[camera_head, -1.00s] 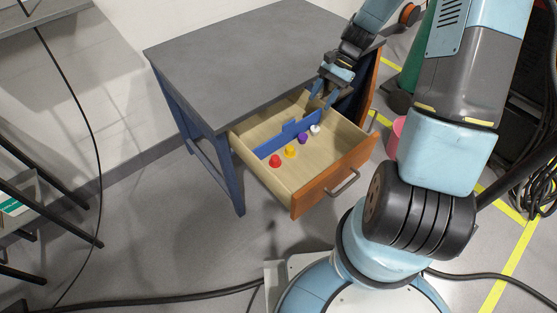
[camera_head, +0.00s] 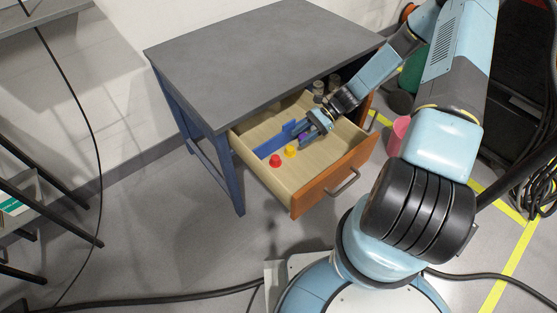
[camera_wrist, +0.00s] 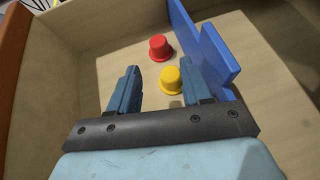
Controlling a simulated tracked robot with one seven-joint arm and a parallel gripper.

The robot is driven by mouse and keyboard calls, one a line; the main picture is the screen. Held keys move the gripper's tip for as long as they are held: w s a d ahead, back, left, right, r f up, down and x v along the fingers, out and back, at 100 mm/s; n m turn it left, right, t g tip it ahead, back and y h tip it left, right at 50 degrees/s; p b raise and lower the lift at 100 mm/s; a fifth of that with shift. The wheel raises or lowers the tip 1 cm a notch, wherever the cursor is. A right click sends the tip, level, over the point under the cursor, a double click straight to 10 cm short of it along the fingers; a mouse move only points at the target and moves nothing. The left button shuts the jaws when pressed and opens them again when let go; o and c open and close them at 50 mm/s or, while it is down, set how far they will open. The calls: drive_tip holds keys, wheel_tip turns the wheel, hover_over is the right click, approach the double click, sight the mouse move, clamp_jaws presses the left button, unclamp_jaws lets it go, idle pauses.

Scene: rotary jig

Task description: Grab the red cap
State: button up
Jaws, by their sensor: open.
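The red cap (camera_head: 275,160) stands on the drawer floor at the near left end of a row of caps. It also shows in the wrist view (camera_wrist: 160,47), beyond my fingertips and a little right of the middle between them. The yellow cap (camera_head: 290,151) is closer to my gripper; in the wrist view it (camera_wrist: 171,80) appears beside the right finger. My gripper (camera_head: 304,138) is open and empty inside the drawer, and its fingers (camera_wrist: 155,82) point toward the caps. The purple cap (camera_head: 303,136) is mostly hidden by my gripper; the white cap is hidden.
The caps are in an open wooden drawer (camera_head: 318,181) with an orange front, under a grey tabletop (camera_head: 262,55). A blue divider (camera_head: 270,146) runs alongside the caps. Dark jars (camera_head: 319,90) stand at the drawer's back right. A pink bin (camera_head: 398,134) stands outside.

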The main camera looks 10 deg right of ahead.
sight(276, 157)
drive_tip(key=x, duration=1.1)
drive_tip(key=shift+c, duration=0.4)
drive_tip(key=c, duration=0.7)
